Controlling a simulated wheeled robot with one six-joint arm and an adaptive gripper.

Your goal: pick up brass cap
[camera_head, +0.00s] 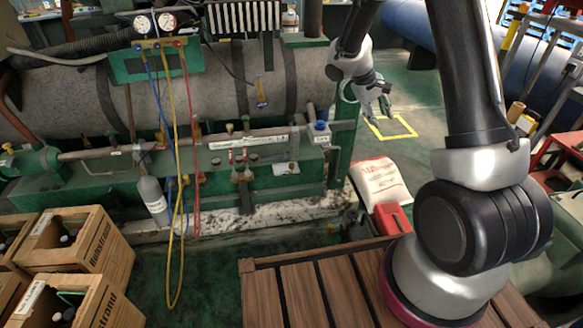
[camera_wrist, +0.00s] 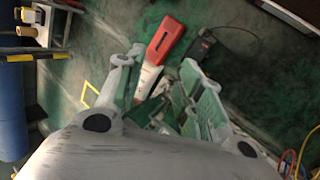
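My gripper (camera_head: 378,116) hangs in the air to the right of the green machine frame, and its fingers are spread with nothing between them. In the wrist view my gripper (camera_wrist: 158,68) also shows its two fingers apart. I cannot pick out the brass cap for certain. A small brass-coloured fitting (camera_head: 229,128) stands on the pipe (camera_head: 265,132) in the head view, left of my gripper and apart from it. The wrist view shows no clear brass cap; the fingers hide part of the scene below.
A gauge manifold (camera_head: 155,45) with blue, yellow and red hoses hangs at left. A grey cylinder (camera_head: 151,195) stands below it. A white sack (camera_head: 380,181) and red container (camera_head: 391,218) lie below my gripper. Open floor shows around the yellow floor outline (camera_head: 404,136).

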